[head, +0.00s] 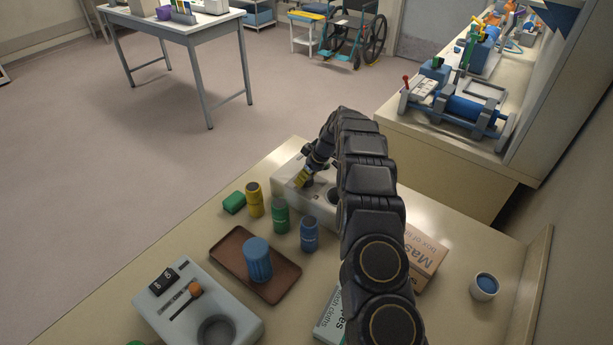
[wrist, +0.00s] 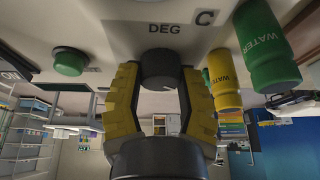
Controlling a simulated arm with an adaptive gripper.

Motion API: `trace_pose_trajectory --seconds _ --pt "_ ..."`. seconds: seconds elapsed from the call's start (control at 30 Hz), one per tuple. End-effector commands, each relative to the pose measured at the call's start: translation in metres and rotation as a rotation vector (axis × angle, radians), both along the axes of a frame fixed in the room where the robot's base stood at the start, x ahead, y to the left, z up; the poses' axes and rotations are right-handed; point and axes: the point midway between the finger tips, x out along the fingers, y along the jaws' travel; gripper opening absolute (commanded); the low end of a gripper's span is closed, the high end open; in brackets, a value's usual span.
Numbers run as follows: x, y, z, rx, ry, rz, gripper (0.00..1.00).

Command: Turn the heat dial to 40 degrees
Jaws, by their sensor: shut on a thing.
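A white heater box (head: 333,210) stands at the far edge of the bench. In the wrist view its panel reads DEG C above a dark round dial (wrist: 160,68). My gripper (head: 303,177) reaches down to this box. In the wrist view its yellow fingers (wrist: 157,90) are on both sides of the dial, shut on it. The dial's pointer and scale cannot be read. In the head view the dial is hidden behind my gripper.
Yellow (head: 255,200), green (head: 280,217) and blue (head: 310,234) bottles stand close to the box. A brown tray (head: 226,262) bears a blue cup (head: 257,260). A grey slider device (head: 228,312) stands at front left.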

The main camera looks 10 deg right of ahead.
Motion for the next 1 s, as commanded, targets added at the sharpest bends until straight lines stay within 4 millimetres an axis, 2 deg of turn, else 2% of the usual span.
trace_pose_trajectory --seconds 0.33,0.87,0.9,0.93,0.97,1.0 --pt "-0.0014 -0.0026 -0.0037 -0.004 0.005 0.134 0.05" --pt "-0.0008 -0.0029 -0.0033 -0.007 0.003 0.155 0.05" --pt "-0.0008 -0.0028 -0.0033 -0.007 0.003 0.155 0.51" --pt "-0.0009 -0.0028 -0.0032 -0.006 0.003 0.154 0.64" --pt "-0.0008 -0.0027 -0.003 -0.005 0.003 0.156 0.69" --pt "-0.0006 -0.0024 -0.0026 -0.005 0.002 0.156 0.69"
